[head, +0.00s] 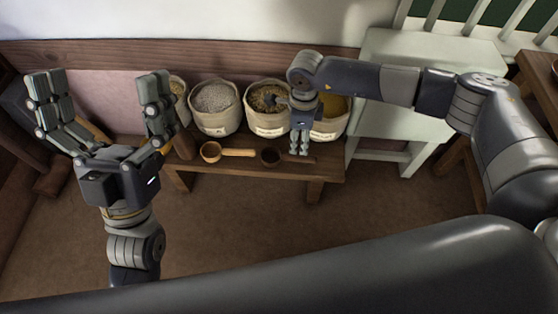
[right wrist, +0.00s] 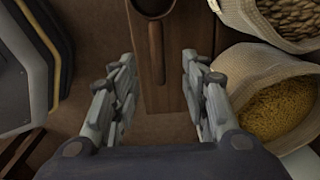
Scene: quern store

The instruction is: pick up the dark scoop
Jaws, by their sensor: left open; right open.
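The dark scoop (head: 270,156) lies on the low wooden bench, its bowl to the left and its handle pointing right. In the right wrist view its handle (right wrist: 157,50) runs down from the bowl at the top edge, between the two fingers. My right gripper (head: 300,152) is open and points down over the handle end; the handle is partly hidden behind it in the head view. I cannot tell the exact height of the fingers above the bench. My left gripper (head: 97,78) is open and empty, raised at the left, well away from the scoop.
A light wooden scoop (head: 212,152) lies left of the dark one on the bench (head: 240,172). Several sacks stand behind, with pale grain (head: 215,98), brownish grain (head: 267,98) and yellow grain (head: 335,106). A white stand (head: 400,110) is at the right. Floor in front is clear.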

